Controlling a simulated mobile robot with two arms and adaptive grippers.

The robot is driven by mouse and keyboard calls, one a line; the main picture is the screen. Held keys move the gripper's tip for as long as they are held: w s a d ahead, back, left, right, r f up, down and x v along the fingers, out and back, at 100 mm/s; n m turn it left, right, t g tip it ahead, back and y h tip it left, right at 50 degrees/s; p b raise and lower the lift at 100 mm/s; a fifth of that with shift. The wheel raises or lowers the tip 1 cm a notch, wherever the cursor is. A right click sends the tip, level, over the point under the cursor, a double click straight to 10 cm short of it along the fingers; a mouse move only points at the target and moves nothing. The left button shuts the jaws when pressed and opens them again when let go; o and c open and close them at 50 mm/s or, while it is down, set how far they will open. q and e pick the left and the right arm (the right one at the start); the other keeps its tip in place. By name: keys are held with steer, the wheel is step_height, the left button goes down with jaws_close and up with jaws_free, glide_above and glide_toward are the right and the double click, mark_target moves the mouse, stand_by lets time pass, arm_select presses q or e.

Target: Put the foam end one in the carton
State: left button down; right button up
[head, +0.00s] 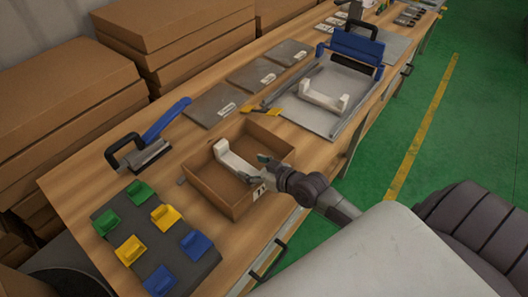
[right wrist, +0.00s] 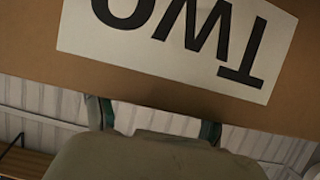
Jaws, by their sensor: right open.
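A white foam end piece (head: 236,160) lies inside the open brown carton (head: 217,196), along its left and middle part. A second white foam end piece (head: 324,101) rests on the grey plate of the fixture farther back. I cannot read which piece is one. My right gripper (head: 264,168) is open at the right side of the carton, over its opening and close to the foam inside; I cannot tell whether they touch. In the right wrist view the open fingers (right wrist: 155,117) show below a brown cardboard surface with an upside-down "TWO" label (right wrist: 185,40). My left gripper is out of view.
A dark tray (head: 165,235) with green, yellow and blue blocks stands in front of the carton. A blue-handled tool (head: 150,140) lies left of it. Grey flat panels (head: 250,75) lie behind. Cardboard stacks (head: 60,115) line the left side.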

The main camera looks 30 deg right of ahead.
steer(key=shift+s+d+r, duration=0.1)
steer(key=shift+s+r, duration=0.2)
steer(key=shift+r, duration=0.05)
steer(key=b+v, duration=0.1)
steer(key=v, duration=1)
steer(key=shift+r, duration=0.25)
steer(key=shift+s+d, duration=0.1)
